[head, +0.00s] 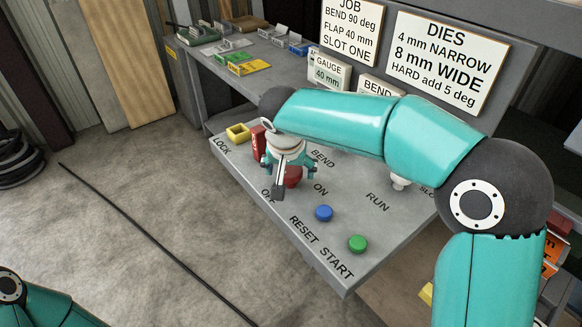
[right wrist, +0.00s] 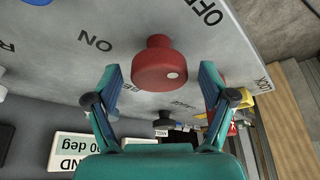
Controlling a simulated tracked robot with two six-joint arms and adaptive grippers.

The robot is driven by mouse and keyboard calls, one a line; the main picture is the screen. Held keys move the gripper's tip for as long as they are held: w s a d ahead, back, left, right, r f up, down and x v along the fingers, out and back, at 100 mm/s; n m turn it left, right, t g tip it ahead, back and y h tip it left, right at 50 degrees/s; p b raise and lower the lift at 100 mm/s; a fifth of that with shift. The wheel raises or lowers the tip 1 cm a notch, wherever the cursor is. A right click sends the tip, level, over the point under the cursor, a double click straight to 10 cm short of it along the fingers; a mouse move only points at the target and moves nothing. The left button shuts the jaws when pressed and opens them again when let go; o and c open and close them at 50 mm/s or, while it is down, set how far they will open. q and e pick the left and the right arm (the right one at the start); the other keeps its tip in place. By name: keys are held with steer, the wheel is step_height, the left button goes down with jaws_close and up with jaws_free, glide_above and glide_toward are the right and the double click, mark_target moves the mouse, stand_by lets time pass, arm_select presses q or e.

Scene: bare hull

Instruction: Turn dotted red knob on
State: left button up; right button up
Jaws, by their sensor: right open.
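The ON label (right wrist: 97,40) is left of the knob, and the OFF label (right wrist: 206,12) is at upper right. My right gripper (right wrist: 160,75) is open, one finger on each side of the knob, with visible gaps. In the head view the knob (head: 293,177) is partly hidden behind a finger of that gripper. My left gripper is not in view.
On the grey panel (head: 372,228) are a blue button (head: 324,213), a green button (head: 357,243) and, at the LOCK label, a yellow part (head: 238,132) and a red tag (head: 258,142). The floor left of the panel is mostly clear, with a dark cable (head: 150,231) across it.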

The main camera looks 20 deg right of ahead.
steer(key=c, duration=1)
steer(key=shift+d, duration=0.1)
steer(key=shift+c, duration=0.7)
